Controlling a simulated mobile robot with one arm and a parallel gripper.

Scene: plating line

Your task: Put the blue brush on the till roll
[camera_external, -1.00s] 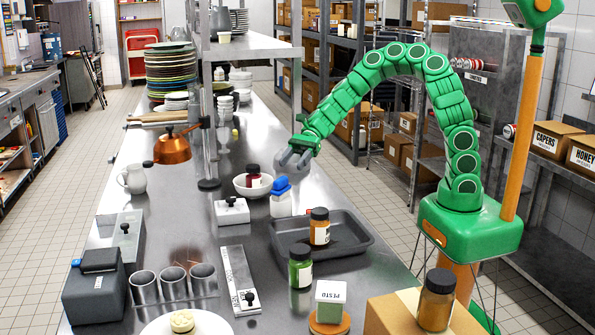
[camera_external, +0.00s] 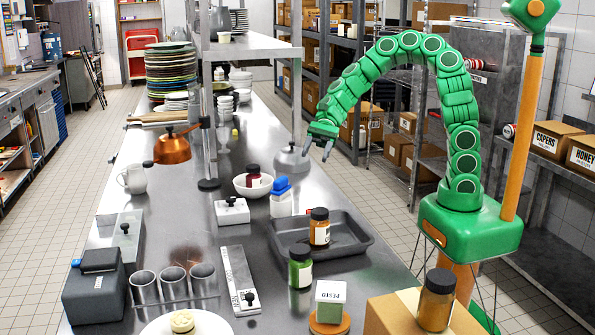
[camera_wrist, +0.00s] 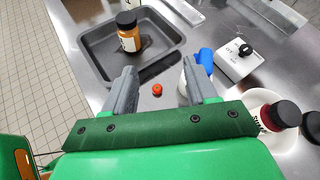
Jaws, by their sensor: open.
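My gripper (camera_external: 319,147) is open and empty, raised above the far right side of the steel counter. In the wrist view my gripper (camera_wrist: 160,68) shows two grey fingers spread apart, with nothing held between them. A blue top (camera_external: 281,184) sits on a white body (camera_external: 281,206) left of the black tray. In the wrist view the blue top (camera_wrist: 206,61) is beyond the right finger, which partly covers the white body. I cannot tell whether this is the blue brush. I cannot make out a till roll for certain.
The black tray (camera_external: 352,245) holds an orange jar (camera_external: 319,226). A green jar (camera_external: 300,268) stands before it. A white bowl (camera_external: 241,189) holds a dark-lidded jar (camera_external: 253,176). A small orange-red piece (camera_wrist: 157,90) lies beside the tray.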

